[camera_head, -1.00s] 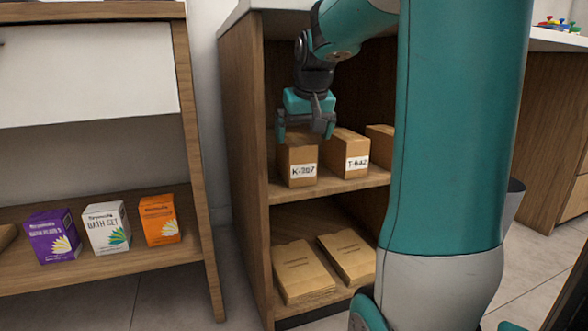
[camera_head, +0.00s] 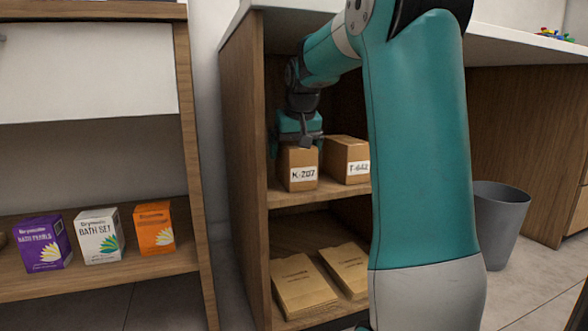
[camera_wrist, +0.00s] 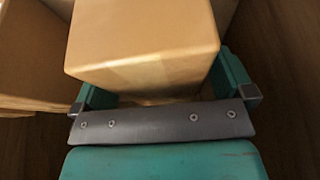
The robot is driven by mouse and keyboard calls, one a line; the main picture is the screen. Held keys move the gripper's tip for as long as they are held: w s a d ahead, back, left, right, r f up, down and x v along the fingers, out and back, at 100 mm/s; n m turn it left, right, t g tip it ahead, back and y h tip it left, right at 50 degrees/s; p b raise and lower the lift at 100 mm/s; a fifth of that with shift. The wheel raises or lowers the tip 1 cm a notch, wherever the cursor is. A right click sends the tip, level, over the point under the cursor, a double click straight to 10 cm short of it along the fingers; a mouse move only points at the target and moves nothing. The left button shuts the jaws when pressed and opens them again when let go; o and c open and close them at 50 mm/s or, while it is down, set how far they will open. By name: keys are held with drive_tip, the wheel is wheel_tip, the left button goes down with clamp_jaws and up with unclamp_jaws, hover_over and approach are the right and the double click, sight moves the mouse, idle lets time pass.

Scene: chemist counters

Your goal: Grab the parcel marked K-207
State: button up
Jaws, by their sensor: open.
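The parcel marked K-207 (camera_head: 297,169) is a brown cardboard box with a white label. It stands upright on the upper shelf of the wooden cabinet, at the left. My gripper (camera_head: 297,143) is open, pointing down over the top of this parcel. In the wrist view, a brown box (camera_wrist: 145,45) fills the middle, with one finger of my gripper (camera_wrist: 165,96) on each side. Contact with the fingers cannot be told. A second parcel (camera_head: 346,160), with a label reading about T-642, stands just right of K-207.
The cabinet's left side wall (camera_head: 245,160) is close to K-207. Flat brown packets (camera_head: 302,286) lie on the lower shelf (camera_head: 285,312). Boxes, one orange (camera_head: 154,229), stand on a separate shelf at left. A grey bin (camera_head: 497,222) stands at right.

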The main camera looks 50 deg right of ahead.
drive_tip(key=shift+f, duration=0.25)
idle(0.5)
drive_tip(key=c, duration=1.1)
drive_tip(key=shift+c, duration=0.2)
drive_tip(key=shift+r, duration=0.15)
